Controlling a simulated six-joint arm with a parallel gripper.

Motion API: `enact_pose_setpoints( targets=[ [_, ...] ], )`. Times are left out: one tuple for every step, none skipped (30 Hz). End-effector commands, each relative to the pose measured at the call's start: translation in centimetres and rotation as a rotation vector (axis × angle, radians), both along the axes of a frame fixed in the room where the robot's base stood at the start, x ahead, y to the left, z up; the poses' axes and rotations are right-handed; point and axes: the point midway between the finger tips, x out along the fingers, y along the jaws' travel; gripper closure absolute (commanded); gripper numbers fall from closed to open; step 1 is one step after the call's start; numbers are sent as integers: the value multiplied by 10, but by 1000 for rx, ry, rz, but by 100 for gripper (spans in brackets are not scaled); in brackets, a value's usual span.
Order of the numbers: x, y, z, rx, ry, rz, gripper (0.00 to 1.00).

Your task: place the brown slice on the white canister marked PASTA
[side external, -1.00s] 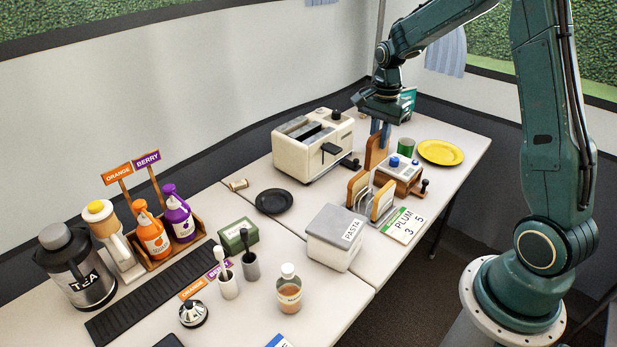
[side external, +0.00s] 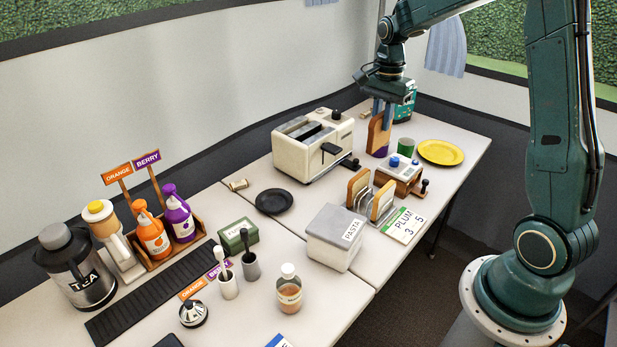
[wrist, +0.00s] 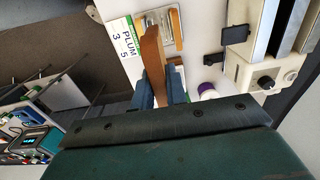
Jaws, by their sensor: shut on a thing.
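My gripper (side external: 381,113) is shut on a brown slice (side external: 378,135), held upright above the back part of the table, to the right of the toaster. In the wrist view the slice (wrist: 153,62) stands edge-on between the two blue fingers. The white canister marked PASTA (side external: 333,253) stands nearer the side camera, at the front of the far table, with a flat grey lid (side external: 336,220). Its lid is bare. My gripper is well behind and above it.
A cream toaster (side external: 313,148), a device with blue knobs (side external: 402,174), a green cup (side external: 403,146) and a yellow plate (side external: 440,152) are close by.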

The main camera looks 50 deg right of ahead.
Motion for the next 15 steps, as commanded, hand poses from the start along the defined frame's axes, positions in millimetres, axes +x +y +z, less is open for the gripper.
enact_pose_setpoints(
  targets=[
    [0, 0, 0, 0, 0, 0, 99],
    [0, 1, 0, 0, 0, 0, 99],
    [0, 1, 0, 0, 0, 1, 99],
    [0, 2, 1, 0, 0, 1, 99],
    [1, 4, 2, 0, 0, 1, 99],
    [1, 6, 3, 0, -1, 2, 99],
    [1, 9, 4, 0, -1, 2, 99],
    [2, 12, 6, 0, -1, 2, 99],
    [3, 17, 8, -1, -2, 4, 99],
    [3, 21, 11, -1, -2, 5, 99],
    [4, 26, 13, -1, -2, 4, 99],
    [4, 33, 17, -1, -2, 6, 99],
    [5, 39, 20, -1, -2, 6, 99],
    [5, 46, 23, -1, -2, 6, 99],
    [5, 55, 28, -1, -3, 7, 99]
  ],
)
